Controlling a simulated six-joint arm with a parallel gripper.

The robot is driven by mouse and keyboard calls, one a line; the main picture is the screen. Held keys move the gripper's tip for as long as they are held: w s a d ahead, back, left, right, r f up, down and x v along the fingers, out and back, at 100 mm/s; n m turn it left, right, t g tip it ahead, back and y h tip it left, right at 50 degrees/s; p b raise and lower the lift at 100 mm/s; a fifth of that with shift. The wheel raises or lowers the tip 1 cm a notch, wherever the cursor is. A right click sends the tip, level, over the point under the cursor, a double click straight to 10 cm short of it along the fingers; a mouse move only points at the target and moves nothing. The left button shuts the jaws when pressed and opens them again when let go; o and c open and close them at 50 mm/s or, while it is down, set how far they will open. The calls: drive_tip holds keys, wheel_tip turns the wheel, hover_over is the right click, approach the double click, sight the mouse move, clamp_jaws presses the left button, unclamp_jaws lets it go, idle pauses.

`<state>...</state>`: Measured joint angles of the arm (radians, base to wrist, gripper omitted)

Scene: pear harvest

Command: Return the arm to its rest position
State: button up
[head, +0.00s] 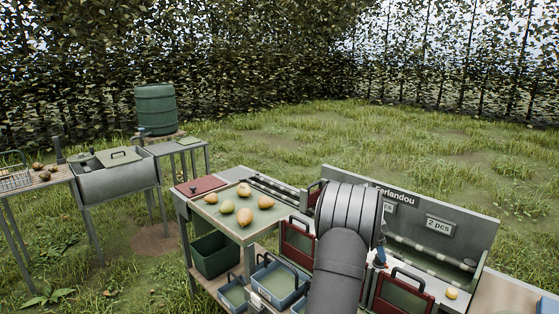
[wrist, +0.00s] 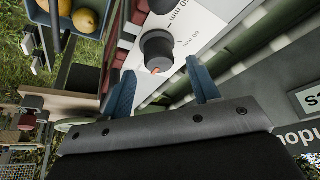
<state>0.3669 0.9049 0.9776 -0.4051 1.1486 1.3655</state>
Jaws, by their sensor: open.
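My gripper (wrist: 163,88) shows in the wrist view with its two blue fingers apart and nothing held between them. A dark round knob-like part (wrist: 157,48) lies beyond the fingers, over a white marked plate (wrist: 200,22); I cannot tell the distance between it and the fingers. In the head view my arm reaches up over the workbench from the bottom edge. It hides most of the gripper, and only a bit of blue shows at its right side.
Several pears lie on the green-topped table (head: 262,222). One yellow pear (head: 451,293) sits at the right. Blue crates (head: 279,283) stand below. The grey sign panel (head: 470,232) rises behind the arm. A blue crate with pears (wrist: 66,38) shows in the wrist view. Grass lies beyond.

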drive_tip(key=x, duration=0.4)
drive_tip(key=shift+s, duration=0.1)
drive_tip(key=n+t, duration=0.1)
drive_tip(key=n, duration=0.2)
drive_tip(key=shift+r+n, duration=0.1)
drive_tip(key=shift+n, duration=0.3)
drive_tip(key=n+t, duration=0.1)
drive_tip(key=n, duration=0.2)
drive_tip(key=shift+n+t+y, duration=0.3)
drive_tip(key=shift+n+y, duration=0.1)
drive_tip(key=v, duration=1.3)
